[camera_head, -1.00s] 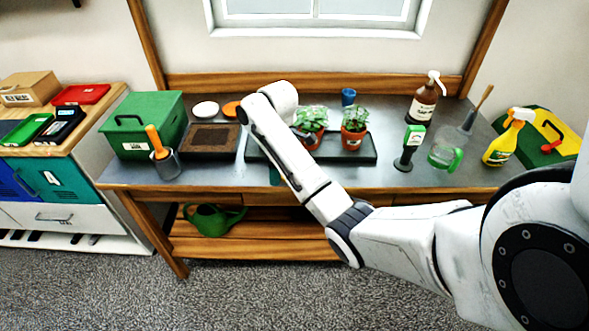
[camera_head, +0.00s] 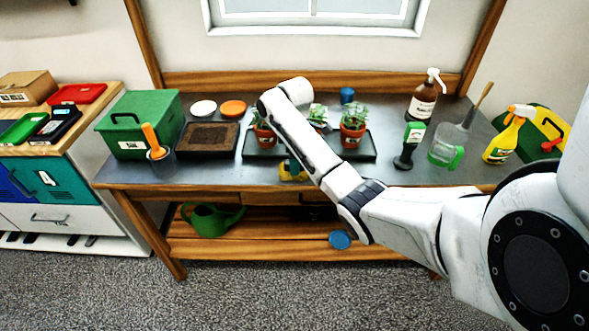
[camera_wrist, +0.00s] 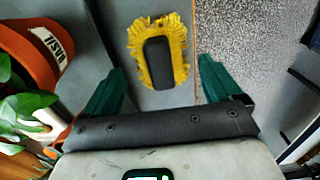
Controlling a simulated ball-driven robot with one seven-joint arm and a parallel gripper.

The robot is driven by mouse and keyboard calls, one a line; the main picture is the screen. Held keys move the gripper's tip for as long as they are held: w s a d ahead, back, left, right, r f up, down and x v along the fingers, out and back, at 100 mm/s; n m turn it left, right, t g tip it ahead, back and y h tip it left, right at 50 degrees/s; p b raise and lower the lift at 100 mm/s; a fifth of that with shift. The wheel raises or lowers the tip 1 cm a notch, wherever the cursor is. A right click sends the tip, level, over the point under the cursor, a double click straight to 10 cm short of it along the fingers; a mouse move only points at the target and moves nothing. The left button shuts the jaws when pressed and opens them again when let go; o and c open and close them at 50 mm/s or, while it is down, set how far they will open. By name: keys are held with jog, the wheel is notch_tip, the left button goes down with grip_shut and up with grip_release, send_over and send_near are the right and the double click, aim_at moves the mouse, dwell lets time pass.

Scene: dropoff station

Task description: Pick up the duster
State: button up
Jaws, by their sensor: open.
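The duster (camera_wrist: 158,62) has a yellow fringe around a dark oblong back. In the wrist view it lies flat on the grey bench top near the front edge. In the head view a bit of its yellow fringe (camera_head: 290,178) shows beside my arm; the rest is hidden. My gripper (camera_wrist: 161,75) is open, with one green finger on each side of the duster in the picture. The fingers appear above it and apart from it, with nothing between them. In the head view my arm hides most of the gripper.
A terracotta pot labelled basil (camera_wrist: 40,45) stands close to the left finger in the wrist view. In the head view a black tray (camera_head: 366,150) with potted plants lies behind the duster. A stamp-like tool (camera_head: 407,150) and bottles stand to the right.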

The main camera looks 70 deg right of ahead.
jog(key=shift+f, duration=1.85)
jog(key=shift+c, duration=0.4)
jog(key=c, duration=1.1)
